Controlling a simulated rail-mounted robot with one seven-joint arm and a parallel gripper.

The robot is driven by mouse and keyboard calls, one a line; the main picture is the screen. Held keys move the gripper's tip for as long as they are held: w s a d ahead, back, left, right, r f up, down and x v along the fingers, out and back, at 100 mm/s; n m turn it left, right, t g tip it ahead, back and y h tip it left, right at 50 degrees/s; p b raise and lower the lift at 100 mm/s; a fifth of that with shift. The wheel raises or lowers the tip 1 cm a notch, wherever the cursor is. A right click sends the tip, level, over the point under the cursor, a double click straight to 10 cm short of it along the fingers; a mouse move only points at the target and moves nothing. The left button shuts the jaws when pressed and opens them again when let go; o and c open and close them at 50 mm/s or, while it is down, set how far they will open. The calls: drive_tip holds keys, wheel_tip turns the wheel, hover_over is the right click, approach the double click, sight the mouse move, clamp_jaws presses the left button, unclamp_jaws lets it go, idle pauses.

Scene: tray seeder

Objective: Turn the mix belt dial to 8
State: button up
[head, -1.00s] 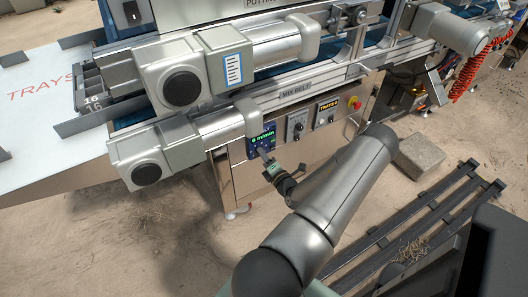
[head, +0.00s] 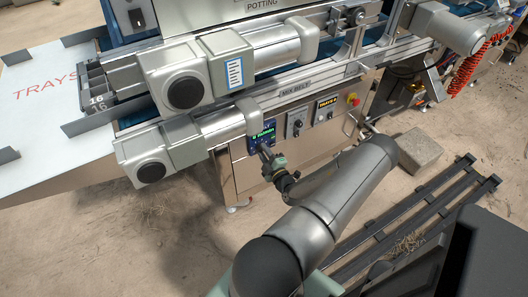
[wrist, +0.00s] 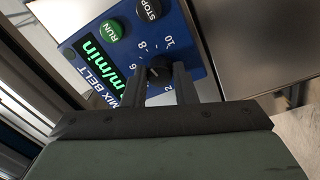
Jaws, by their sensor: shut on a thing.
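The mix belt panel (wrist: 192,45) is blue, with a lit green m/min display (wrist: 95,62) whose number is cut off in the wrist view. In the head view the display (head: 263,136) is lit, but its digit is too small to read surely. The black dial (wrist: 159,68) sits on the panel beside printed numbers including 2, 6, 8 and 10. My gripper (wrist: 162,76) is shut on the dial, one finger on each side. The fingers hide part of the dial and its scale. The dial's pointer seems to lie toward the 6 and 8 side; the exact mark is unclear.
A green RUN button (wrist: 111,31) and a black STOP button (wrist: 148,9) sit on the panel near the dial. In the head view a grey knob panel (head: 297,122) and a red stop button (head: 352,99) are to the right. A motor housing (head: 146,158) juts out at left.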

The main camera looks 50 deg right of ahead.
drive_tip(key=shift+m, duration=0.3)
drive_tip(key=o, duration=1)
drive_tip(key=shift+s, duration=0.1)
drive_tip(key=r+v, duration=0.1)
drive_tip(key=v, duration=1.6)
drive_tip(key=shift+s+f, duration=0.15)
drive_tip(key=shift+f, duration=0.3)
